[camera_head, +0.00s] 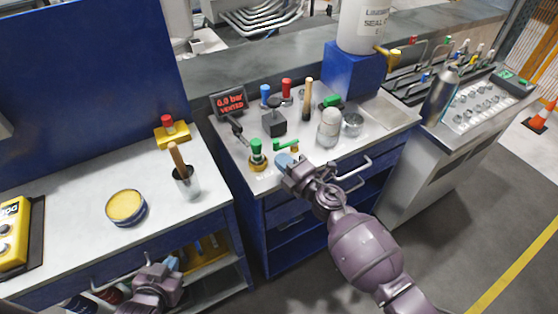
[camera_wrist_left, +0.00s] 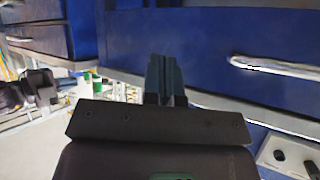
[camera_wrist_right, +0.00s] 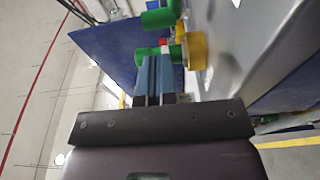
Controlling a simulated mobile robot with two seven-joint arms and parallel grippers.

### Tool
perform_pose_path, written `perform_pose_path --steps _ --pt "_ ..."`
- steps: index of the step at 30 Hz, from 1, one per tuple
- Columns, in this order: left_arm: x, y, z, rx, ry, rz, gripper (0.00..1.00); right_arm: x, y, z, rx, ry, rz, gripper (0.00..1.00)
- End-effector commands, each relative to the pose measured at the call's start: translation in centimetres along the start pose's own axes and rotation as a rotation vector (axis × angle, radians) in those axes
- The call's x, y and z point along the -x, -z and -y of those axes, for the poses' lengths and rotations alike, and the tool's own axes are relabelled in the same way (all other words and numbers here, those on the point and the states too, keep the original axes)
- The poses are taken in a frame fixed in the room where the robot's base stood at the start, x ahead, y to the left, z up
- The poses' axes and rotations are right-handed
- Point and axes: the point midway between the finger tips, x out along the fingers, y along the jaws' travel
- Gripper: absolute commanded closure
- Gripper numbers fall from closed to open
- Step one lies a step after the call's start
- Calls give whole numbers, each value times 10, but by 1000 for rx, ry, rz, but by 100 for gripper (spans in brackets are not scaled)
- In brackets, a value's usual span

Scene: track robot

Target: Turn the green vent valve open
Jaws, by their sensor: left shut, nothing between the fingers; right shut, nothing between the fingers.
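A green lever handle (camera_head: 286,145) with a small brass part sits near the front edge of the middle bench. A green-topped brass fitting (camera_head: 257,156) stands just left of it; I cannot tell which is the vent valve. My right gripper (camera_head: 284,160) is shut and empty, its tips just in front of the lever. In the right wrist view its closed fingers (camera_wrist_right: 153,78) are close to green parts (camera_wrist_right: 160,18) and a brass body (camera_wrist_right: 196,51); contact cannot be told. My left gripper (camera_head: 172,264) is shut and empty, low before the left bench; its fingers (camera_wrist_left: 165,75) face blue drawers.
A display (camera_head: 230,103) reads "0.0 bar VENTED". Behind the lever are a dark block (camera_head: 273,124), blue (camera_head: 265,92) and red (camera_head: 286,87) knobs and a wooden handle (camera_head: 307,95). A rounded metal vessel (camera_head: 329,128) stands to the right. A drawer handle (camera_head: 350,175) juts out below.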

Motion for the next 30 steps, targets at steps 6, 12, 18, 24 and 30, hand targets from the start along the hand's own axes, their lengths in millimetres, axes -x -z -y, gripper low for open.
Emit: perform_pose_path --steps 6,12,18,24,30 --pt "7 0 1 1 2 12 100 32 8 0 0 2 1 100" --pt "5 10 1 0 0 -3 100 66 22 0 2 2 1 100" --pt "3 15 1 -1 -1 -13 100 88 31 1 0 2 1 100" --pt "3 15 1 -1 -1 -12 100 95 34 0 1 1 1 100" --pt "6 9 1 1 1 -1 100 95 34 0 -4 1 4 100"
